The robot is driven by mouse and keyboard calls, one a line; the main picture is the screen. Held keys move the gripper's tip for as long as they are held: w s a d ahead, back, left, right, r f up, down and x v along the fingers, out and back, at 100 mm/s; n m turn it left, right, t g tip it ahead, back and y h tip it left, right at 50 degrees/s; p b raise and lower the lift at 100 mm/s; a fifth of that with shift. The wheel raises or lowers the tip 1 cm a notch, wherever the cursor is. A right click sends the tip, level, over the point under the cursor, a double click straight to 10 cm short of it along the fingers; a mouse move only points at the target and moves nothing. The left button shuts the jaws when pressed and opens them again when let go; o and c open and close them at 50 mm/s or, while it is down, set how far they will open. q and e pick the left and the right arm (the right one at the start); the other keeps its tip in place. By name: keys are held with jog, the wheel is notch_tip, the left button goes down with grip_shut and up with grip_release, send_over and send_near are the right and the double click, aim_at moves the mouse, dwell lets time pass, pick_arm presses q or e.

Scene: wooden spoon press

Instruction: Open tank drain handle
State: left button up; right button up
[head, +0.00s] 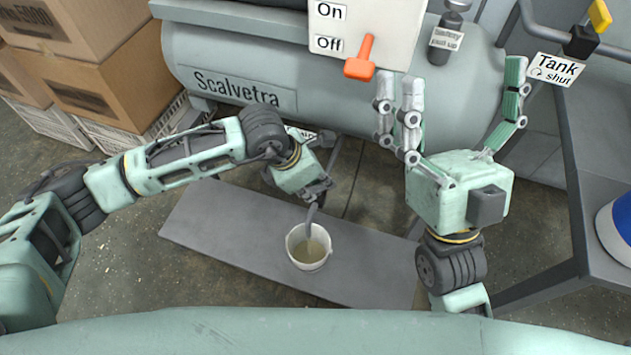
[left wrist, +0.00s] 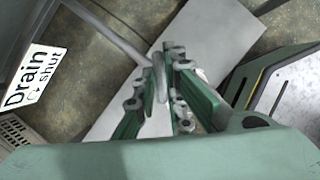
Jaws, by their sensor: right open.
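My left gripper (head: 318,190) is low in front of the tank (head: 330,75), by the grey drain pipe (head: 310,217). In the left wrist view the fingers of my left gripper (left wrist: 158,62) lie on either side of a bent grey pipe (left wrist: 122,40); whether they grip it is unclear. My right gripper (head: 458,75) is open, upright and empty.
A white bucket (head: 309,247) with yellowish liquid stands on a grey board (head: 230,228) under the pipe end. An orange switch lever (head: 362,62) on a white panel is left of my right gripper. Cardboard boxes (head: 95,75) stand left; a metal table (head: 590,170) stands right.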

pick_arm(q)
jog(key=o, duration=0.4)
jog(key=shift+o, duration=0.2)
jog(key=v, duration=1.2)
